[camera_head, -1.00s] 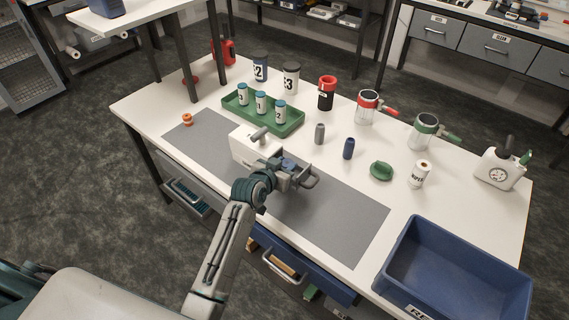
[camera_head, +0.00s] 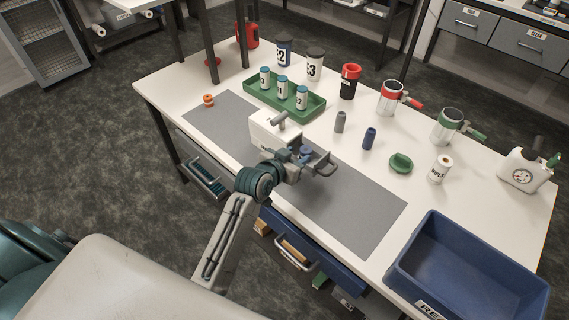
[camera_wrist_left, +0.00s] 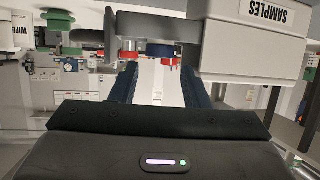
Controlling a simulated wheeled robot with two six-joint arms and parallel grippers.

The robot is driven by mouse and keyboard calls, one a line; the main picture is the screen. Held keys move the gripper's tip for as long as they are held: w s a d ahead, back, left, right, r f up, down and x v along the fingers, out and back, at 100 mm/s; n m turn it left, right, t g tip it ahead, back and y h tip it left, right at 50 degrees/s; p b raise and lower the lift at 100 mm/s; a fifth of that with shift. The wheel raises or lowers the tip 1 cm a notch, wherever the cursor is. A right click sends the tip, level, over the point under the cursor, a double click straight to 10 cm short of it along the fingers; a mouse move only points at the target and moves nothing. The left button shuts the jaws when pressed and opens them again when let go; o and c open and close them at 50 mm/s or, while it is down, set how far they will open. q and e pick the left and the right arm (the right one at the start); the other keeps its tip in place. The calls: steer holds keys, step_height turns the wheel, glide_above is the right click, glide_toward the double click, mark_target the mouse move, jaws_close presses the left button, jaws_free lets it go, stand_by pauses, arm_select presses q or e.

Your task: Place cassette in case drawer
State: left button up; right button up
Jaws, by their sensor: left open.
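A white case (camera_head: 268,134) with a grey top handle stands on the grey mat (camera_head: 353,213). It also shows in the left wrist view (camera_wrist_left: 250,48), with a "SAMPLES" label. My left gripper (camera_head: 314,160) is beside the case, on its near right side. Its two dark blue fingers (camera_wrist_left: 158,82) are apart. A grey bar and a small blue part (camera_wrist_left: 159,50) show beyond the fingers in the wrist view. The gripper covers part of the case's side, so I cannot make out its drawer clearly. I cannot identify the cassette. My right gripper is out of view.
A green tray (camera_head: 257,101) with numbered vials stands behind the case. A grey cylinder (camera_head: 340,122), blue cylinder (camera_head: 369,138) and green cap (camera_head: 400,163) stand to the right. A blue bin (camera_head: 412,250) fills the near right corner. Drawers (camera_head: 205,176) are open under the bench.

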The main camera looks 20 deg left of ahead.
arm_select(q)
steer(key=v, duration=0.7)
steer(key=shift+b, duration=0.35)
